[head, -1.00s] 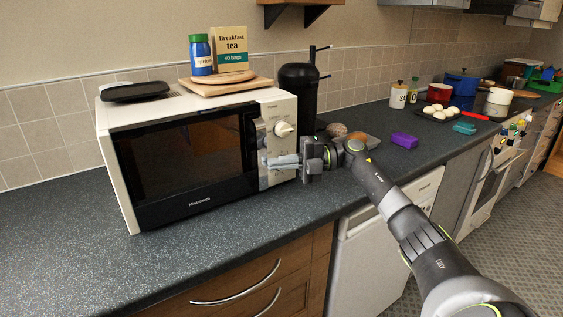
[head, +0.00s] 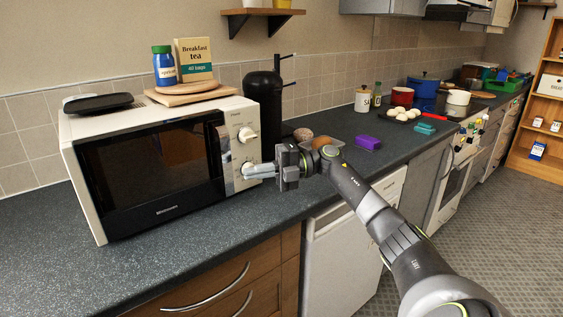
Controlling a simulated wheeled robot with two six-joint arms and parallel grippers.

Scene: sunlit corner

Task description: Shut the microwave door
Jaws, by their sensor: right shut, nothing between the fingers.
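The microwave (head: 85,170) is a white box with a black glass door (head: 150,172), standing on the counter at the left. The door lies flush with the front, as far as I can see. The control panel (head: 243,128) with its dials is at the right of the front. My right gripper (head: 250,171) is shut and empty, with its fingertips at the lower part of the control panel, by the door's right edge. I cannot tell whether they touch it. My left gripper is not in view.
A wooden board (head: 190,97) with a blue jar (head: 164,68) and a tea box (head: 195,60) sits on the microwave, beside a dark tray (head: 98,103). A black cylinder (head: 262,105) stands close behind the gripper. A purple block (head: 368,142) lies farther right.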

